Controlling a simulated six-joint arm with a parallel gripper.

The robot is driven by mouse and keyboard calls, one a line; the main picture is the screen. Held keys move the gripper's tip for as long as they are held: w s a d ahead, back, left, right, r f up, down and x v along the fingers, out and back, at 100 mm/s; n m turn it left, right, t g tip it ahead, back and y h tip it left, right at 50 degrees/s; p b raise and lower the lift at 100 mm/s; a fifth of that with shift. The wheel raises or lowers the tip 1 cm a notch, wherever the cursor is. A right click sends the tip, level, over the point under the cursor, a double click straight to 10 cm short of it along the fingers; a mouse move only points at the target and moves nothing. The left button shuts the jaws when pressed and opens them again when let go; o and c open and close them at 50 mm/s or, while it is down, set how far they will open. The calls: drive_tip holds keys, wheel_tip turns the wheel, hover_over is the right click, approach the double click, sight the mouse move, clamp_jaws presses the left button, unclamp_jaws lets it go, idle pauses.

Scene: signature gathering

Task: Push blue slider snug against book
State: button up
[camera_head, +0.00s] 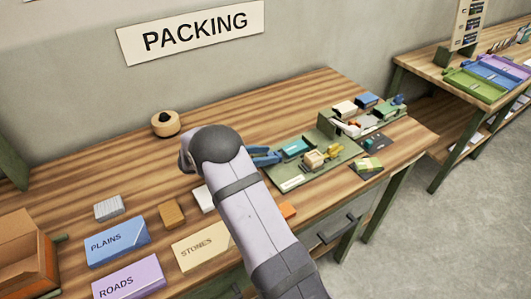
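My arm crosses the middle of the table, and its dark rounded wrist hides what lies behind it. A small blue part (264,156) shows just right of the wrist, beside the green board (292,183). I cannot tell whether it is the blue slider or part of my gripper. Whether my gripper is open or shut does not show. On the board are a teal block (295,148) and a tan and yellow piece (314,159). Book-like labelled blocks lie at the front: blue PLAINS (117,242), purple ROADS (130,278) and cream STONES (200,246). Which book is meant is unclear.
A second green board (376,125) with small blocks and a blue part (397,101) stands at the right end. A round tan container (165,123) sits at the back. An orange-brown box (24,255) is at the left. The back middle of the table is clear.

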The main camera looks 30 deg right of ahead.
sight(277, 154)
drive_tip(key=shift+d, duration=0.1)
clamp_jaws()
drive_tip(key=shift+d, duration=2)
drive_tip(key=shift+c, duration=0.9)
unclamp_jaws()
drive_tip(key=shift+o, duration=0.9)
drive_tip(key=shift+d, duration=0.15)
drive_tip(key=shift+a+b, duration=0.3)
drive_tip(key=shift+b, duration=0.05)
